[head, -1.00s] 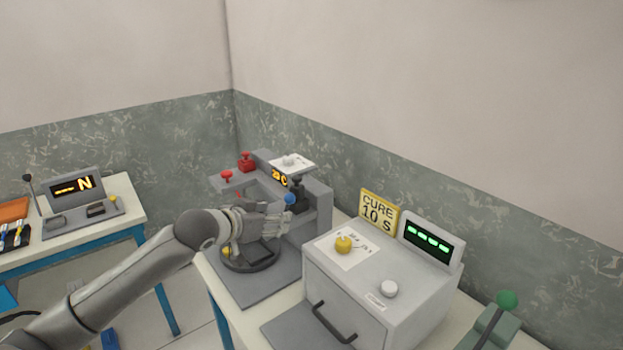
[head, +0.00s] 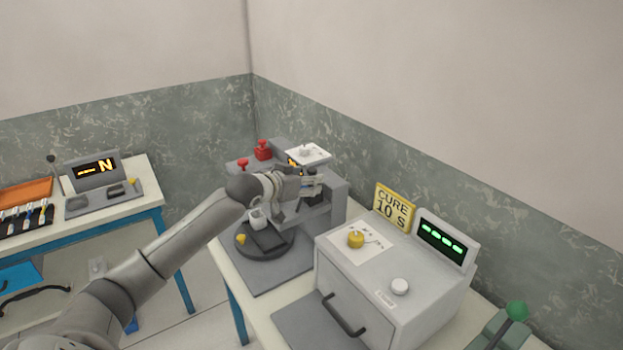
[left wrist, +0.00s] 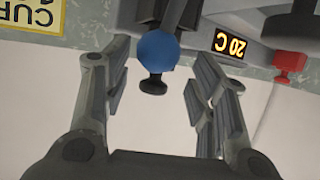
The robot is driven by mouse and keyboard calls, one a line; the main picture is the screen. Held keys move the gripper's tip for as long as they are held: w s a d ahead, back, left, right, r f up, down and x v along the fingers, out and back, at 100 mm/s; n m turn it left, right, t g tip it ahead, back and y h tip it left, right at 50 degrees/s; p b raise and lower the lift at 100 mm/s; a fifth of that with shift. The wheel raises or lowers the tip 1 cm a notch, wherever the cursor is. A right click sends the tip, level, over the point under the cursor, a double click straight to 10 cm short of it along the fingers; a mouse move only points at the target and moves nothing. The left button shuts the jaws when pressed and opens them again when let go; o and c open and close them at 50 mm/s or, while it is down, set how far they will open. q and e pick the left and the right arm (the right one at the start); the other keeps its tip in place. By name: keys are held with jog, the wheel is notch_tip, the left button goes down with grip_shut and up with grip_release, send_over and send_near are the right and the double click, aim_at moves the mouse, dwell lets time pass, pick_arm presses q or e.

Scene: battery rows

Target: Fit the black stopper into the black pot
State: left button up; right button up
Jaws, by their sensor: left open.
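My left gripper (head: 312,186) is over the grey press-like station, in front of its frame. In the left wrist view, which is upside down, its fingers (left wrist: 155,95) are open. A blue ball (left wrist: 158,51) shows between and a little beyond them, with a black knob-shaped piece (left wrist: 153,86) beside it in the picture. I cannot tell whether that piece is the black stopper. A larger dark round part (left wrist: 294,22) is cut by the picture's edge. The black pot cannot be made out clearly; the gripper covers that spot in the head view. My right gripper is not in view.
Red knobbed pieces (head: 263,150) stand at the station's back left. A dark turntable (head: 264,250) holds a pale cup (head: 258,218). The cure oven (head: 365,285) stands close on the right. A second table (head: 150,195) is at the left.

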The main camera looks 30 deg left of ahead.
pick_arm(q)
jog(key=x, duration=0.3)
jog(key=shift+w+d+r+p, duration=0.1)
jog(key=shift+w+p, duration=0.05)
jog(key=shift+p, duration=0.2)
jog(key=shift+w, duration=0.15)
jog(key=c, duration=1.1)
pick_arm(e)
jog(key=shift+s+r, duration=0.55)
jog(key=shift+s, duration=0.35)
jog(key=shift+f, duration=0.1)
